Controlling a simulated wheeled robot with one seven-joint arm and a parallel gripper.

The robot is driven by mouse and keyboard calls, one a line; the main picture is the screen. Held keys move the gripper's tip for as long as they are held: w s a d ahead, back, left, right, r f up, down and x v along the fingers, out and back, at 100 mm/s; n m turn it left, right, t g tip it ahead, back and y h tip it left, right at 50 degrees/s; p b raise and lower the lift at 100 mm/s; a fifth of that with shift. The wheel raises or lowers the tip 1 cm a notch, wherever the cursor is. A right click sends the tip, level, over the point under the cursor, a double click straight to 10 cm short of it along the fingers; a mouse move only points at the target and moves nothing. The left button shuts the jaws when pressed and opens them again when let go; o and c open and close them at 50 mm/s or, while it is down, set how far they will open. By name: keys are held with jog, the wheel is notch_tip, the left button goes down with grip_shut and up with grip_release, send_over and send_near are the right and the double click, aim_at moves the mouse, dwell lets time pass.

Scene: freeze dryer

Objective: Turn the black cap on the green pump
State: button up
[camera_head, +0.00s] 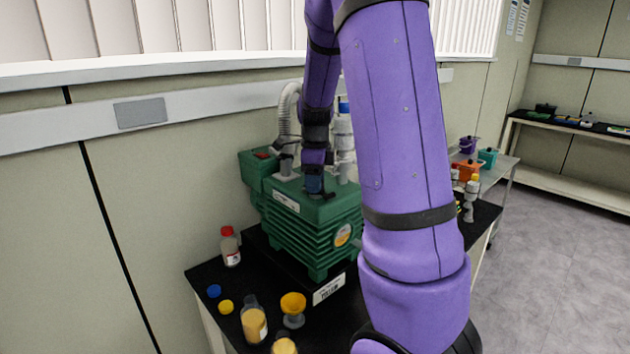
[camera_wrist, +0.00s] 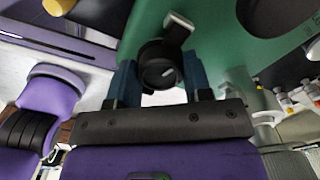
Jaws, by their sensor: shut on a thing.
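The green pump (camera_head: 290,240) stands on the black bench at the middle of the head view. Its green top fills the upper middle of the wrist view (camera_wrist: 215,45). The black cap (camera_wrist: 160,65) is round with a light mark on its face. My gripper (camera_wrist: 162,80) has one blue-grey finger on each side of the cap and is shut on it. In the head view my gripper (camera_head: 314,182) points down onto the pump's top, and the cap is hidden there.
A ribbed hose (camera_head: 284,112) and white fittings rise behind my gripper. A red-capped bottle (camera_head: 230,246), a yellow funnel (camera_head: 293,307) and an amber-filled bottle (camera_head: 254,322) stand at the bench front. Blue (camera_head: 214,291) and yellow (camera_head: 226,307) caps lie nearby. My arm hides the bench's right part.

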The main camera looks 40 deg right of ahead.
jog(key=m, duration=0.4)
jog(key=shift+m, duration=0.3)
jog(key=m, duration=0.3)
jog(key=shift+m, duration=0.4)
jog(key=m, duration=0.4)
jog(key=shift+d+m, duration=0.1)
jog(key=shift+m, duration=1.9)
jog(key=o, duration=0.9)
notch_tip(320, 180, up, 11)
jog(key=shift+f, duration=0.1)
